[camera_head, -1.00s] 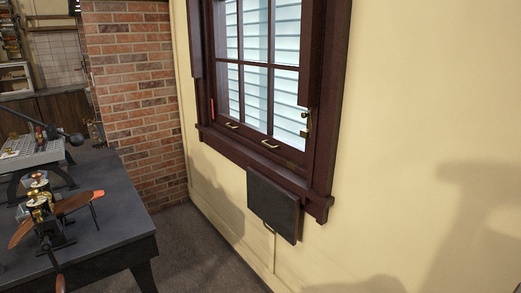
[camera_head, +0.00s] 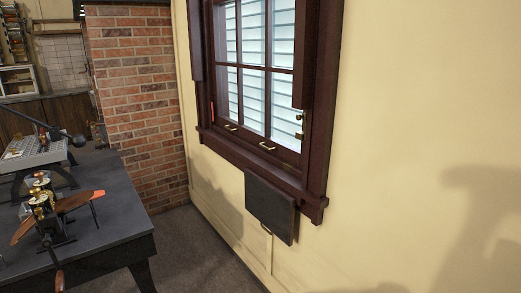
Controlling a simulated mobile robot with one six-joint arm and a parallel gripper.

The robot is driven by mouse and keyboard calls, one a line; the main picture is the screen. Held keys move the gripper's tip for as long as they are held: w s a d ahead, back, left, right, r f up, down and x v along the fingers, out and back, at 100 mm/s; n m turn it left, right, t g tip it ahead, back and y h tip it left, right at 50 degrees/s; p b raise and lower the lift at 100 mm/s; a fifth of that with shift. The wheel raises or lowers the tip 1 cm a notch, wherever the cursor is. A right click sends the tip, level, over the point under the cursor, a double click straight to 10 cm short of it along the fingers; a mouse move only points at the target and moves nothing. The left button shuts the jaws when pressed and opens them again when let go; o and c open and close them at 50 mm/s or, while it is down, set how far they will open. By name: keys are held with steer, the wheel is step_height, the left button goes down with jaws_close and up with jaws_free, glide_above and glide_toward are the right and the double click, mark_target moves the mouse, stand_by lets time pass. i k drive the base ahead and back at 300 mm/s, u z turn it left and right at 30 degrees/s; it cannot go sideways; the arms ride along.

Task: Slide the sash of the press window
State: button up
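The press window (camera_head: 254,75) is set in the cream wall, with a dark red-brown frame and white slatted shutters or siding behind the panes. Its lower sash (camera_head: 250,138) sits down at the sill (camera_head: 255,164). Two small brass pulls are on the sash's bottom rail, a left pull (camera_head: 231,127) and a right pull (camera_head: 267,147). A brass latch (camera_head: 299,120) is on the right side of the frame. My gripper is not in view; only a shadow falls on the wall at the right.
A dark folded panel (camera_head: 269,206) hangs on the wall below the sill. A dark table (camera_head: 110,222) with brass-and-wood equipment (camera_head: 44,205) stands at the left, before a brick pillar (camera_head: 137,100). The carpeted floor (camera_head: 195,250) between table and wall is clear.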

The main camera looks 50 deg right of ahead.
mark_target(294, 155)
steer(key=z, duration=0.1)
steer(key=i, duration=0.95)
steer(key=u, duration=0.1)
